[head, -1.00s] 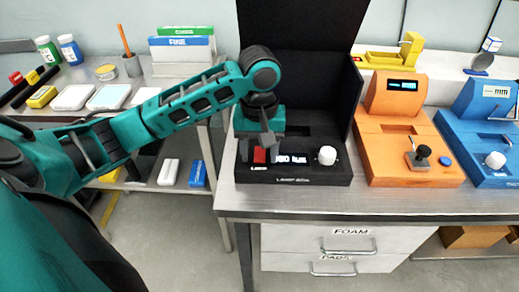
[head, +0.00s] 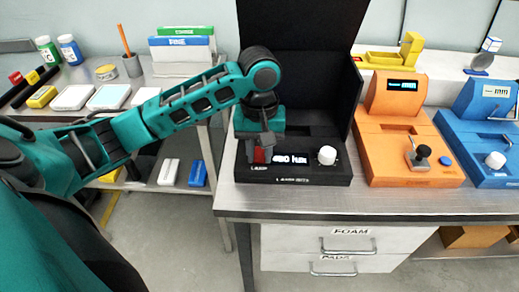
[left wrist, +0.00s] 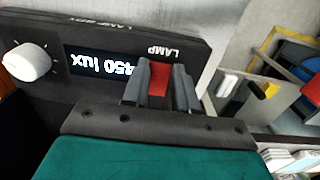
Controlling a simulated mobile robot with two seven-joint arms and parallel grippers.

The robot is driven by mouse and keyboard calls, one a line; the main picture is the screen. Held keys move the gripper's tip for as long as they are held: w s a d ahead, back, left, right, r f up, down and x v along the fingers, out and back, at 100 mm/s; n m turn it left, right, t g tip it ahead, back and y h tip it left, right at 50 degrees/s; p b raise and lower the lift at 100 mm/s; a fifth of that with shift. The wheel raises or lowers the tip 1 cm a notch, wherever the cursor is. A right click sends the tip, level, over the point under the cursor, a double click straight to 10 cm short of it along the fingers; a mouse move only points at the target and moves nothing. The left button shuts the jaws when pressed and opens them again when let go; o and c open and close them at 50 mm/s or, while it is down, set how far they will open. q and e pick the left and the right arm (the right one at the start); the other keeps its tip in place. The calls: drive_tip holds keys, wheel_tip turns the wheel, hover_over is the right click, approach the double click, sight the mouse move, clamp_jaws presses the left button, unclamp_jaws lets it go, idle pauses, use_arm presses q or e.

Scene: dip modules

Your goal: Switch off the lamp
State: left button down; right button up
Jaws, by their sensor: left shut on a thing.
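The lamp box (head: 310,178) is a black case with an open lid, standing on the metal bench. It has a red switch (head: 259,156), a lit display (head: 293,159) and a white knob (head: 327,155). My left gripper (head: 262,152) points down at the box's front left and is shut on the red switch. In the left wrist view the red switch (left wrist: 159,78) sits between the two grey fingers (left wrist: 160,92), beside the LAMP label. The display there (left wrist: 100,66) is lit and reads 450 lux, upside down. My right gripper is not in view.
An orange module (head: 403,155) with a lever and a blue module (head: 485,150) stand right of the lamp box. A side shelf (head: 150,88) on the left carries bottles, boxes and trays. Drawers (head: 333,240) are below the bench.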

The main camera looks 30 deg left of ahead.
sight(260, 157)
use_arm(q)
drive_tip(key=shift+w+a+r+g+h, duration=0.1)
drive_tip(key=shift+w+g+h, duration=0.1)
drive_tip(key=shift+g+h, duration=0.3)
drive_tip(key=shift+w+a+r+g+h, duration=0.15)
drive_tip(key=shift+g+h, duration=0.15)
drive_tip(key=shift+g, duration=0.4)
drive_tip(key=shift+f, duration=0.1)
drive_tip(key=c, duration=0.9)
unclamp_jaws()
drive_tip(key=shift+d, duration=0.1)
wheel_tip(260, 157, up, 20)
